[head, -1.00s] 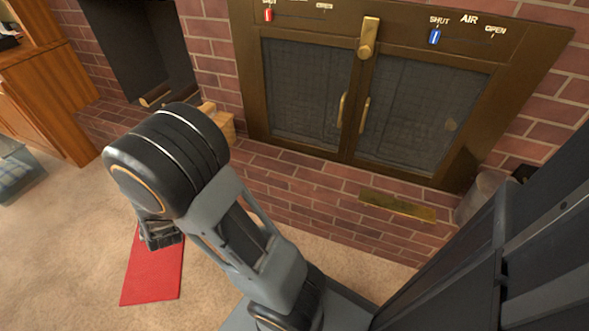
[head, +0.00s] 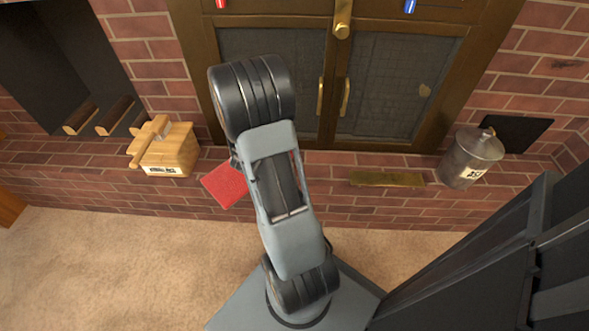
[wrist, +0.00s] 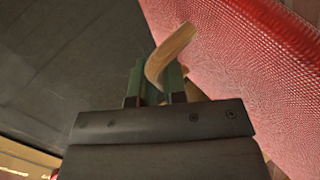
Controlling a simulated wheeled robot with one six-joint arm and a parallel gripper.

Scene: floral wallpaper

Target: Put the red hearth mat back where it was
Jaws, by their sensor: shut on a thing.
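The red hearth mat (head: 224,186) shows just left of my arm in the head view, over the brick hearth below the glass doors. In the wrist view the mat (wrist: 245,60) fills the right side, tilted and close. My gripper (wrist: 154,88) is shut, with a curved tan strip (wrist: 168,55) at its fingers that looks like part of the mat. In the head view my arm hides most of the gripper and part of the mat. I cannot tell whether the mat touches the bricks.
A wooden box (head: 168,150) stands on the hearth left of the mat. A brass plate (head: 387,179) lies to the right, then a metal ash bucket (head: 470,158). The brass-framed fireplace doors (head: 395,90) rise behind. Logs (head: 115,115) lie in a niche at left. Carpet (head: 110,270) in front is clear.

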